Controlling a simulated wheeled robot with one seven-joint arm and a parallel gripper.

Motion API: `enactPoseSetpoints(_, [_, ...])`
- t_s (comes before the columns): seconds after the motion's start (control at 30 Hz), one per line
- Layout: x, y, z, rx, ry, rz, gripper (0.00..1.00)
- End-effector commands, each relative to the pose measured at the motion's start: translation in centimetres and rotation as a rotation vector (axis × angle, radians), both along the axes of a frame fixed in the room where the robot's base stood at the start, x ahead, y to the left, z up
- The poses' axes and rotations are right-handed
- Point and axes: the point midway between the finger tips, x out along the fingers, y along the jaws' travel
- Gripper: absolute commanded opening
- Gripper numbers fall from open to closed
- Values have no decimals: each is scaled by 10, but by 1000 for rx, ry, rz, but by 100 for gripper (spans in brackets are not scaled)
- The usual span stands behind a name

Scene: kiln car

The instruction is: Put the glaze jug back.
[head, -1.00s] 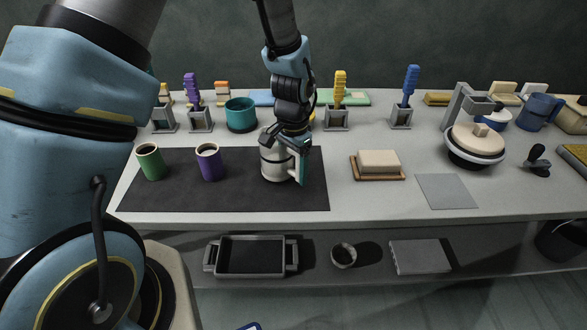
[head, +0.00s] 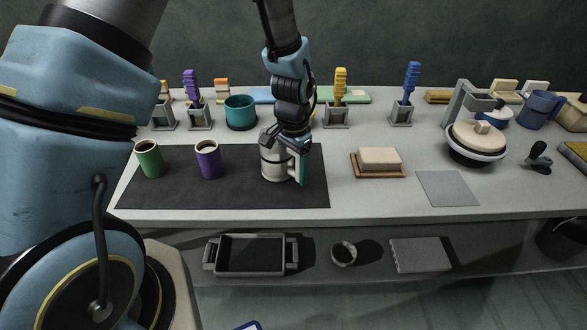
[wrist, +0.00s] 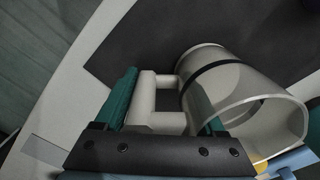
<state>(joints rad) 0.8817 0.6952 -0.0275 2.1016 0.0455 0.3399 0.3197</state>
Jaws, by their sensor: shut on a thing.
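The glaze jug (head: 273,165) is a white jug with a dark band around its body. It is upright at the right part of the dark mat (head: 240,198); I cannot tell if its base touches the mat. My gripper (head: 301,163) is at its right side, shut on the handle. In the wrist view, the teal fingers of my gripper (wrist: 164,100) are on both sides of the white handle, and the jug body (wrist: 235,88) lies to the right with its open mouth toward the camera. Part of the jug's top is hidden by my gripper in the head view.
A green cup (head: 150,160) and a purple cup (head: 208,161) stand on the mat to the left. Behind are a teal pot (head: 240,112) and brush holders (head: 337,117). A block on a wooden board (head: 378,162) and a grey sheet (head: 447,189) lie to the right. The mat's front middle is clear.

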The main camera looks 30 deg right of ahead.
Motion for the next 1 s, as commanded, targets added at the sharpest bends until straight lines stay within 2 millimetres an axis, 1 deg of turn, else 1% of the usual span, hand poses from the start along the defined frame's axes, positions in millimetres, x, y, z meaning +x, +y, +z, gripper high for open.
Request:
enactPoseSetpoints(0.3, [0, 0, -1, -1, 0, 0, 0])
enactPoseSetpoints(0.33, [0, 0, -1, -1, 0, 0, 74])
enactPoseSetpoints(0.57, [0, 0, -1, 0, 0, 0, 100])
enactPoseSetpoints(1.0, [0, 0, -1, 0, 0, 0, 100])
